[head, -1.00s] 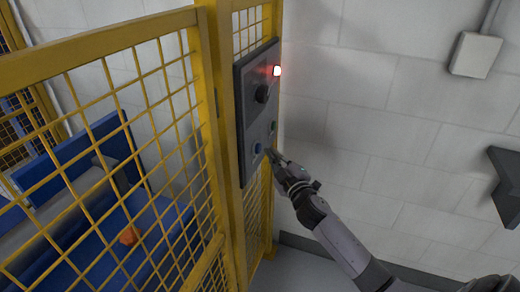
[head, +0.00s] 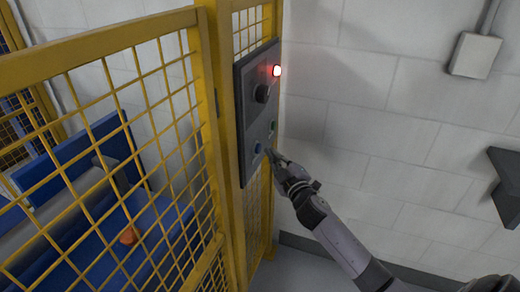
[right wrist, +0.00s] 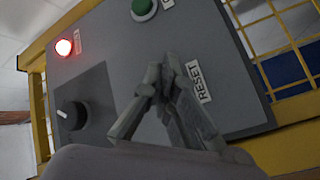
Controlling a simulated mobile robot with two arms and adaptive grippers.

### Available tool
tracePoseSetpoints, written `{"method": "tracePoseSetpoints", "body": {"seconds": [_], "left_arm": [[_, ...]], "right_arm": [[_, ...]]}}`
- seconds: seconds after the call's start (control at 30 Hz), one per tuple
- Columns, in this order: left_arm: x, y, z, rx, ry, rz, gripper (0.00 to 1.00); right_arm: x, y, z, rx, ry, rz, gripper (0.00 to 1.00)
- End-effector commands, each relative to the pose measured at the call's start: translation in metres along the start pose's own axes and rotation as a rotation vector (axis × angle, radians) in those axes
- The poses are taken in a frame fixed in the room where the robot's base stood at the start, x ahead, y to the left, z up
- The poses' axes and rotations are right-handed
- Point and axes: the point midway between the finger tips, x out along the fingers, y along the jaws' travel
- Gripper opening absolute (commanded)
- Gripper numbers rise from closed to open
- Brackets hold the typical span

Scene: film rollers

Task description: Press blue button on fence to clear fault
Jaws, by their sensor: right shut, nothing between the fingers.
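A grey control panel (head: 255,120) is mounted on the yellow fence (head: 222,130). The blue button (head: 258,148) is low on the panel in the head view. In the right wrist view the gripper hides it; a RESET label (right wrist: 200,82) shows beside the fingers. My right gripper (head: 270,152) is shut and empty, its tips at the panel's lower part, close beside the blue button. The right wrist view shows the fingertips (right wrist: 162,75) together in front of the panel; I cannot tell whether they touch it. My left gripper is out of view.
The panel also has a lit red lamp (head: 277,71), a black knob (head: 262,93) and a green button (right wrist: 143,8). Behind the mesh are a blue conveyor (head: 150,235) and an orange object (head: 128,235). A grey wall box (head: 475,55) is at upper right.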

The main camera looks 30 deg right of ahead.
Motion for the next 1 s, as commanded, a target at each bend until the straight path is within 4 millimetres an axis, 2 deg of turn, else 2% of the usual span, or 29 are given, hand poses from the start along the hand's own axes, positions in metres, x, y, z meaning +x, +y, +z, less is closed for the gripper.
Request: {"method": "tracePoseSetpoints", "body": {"seconds": [1.0], "left_arm": [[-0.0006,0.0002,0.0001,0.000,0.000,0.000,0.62]], "right_arm": [[0.0088,-0.0060,-0.0067,0.001,0.000,0.001,0.00]]}}
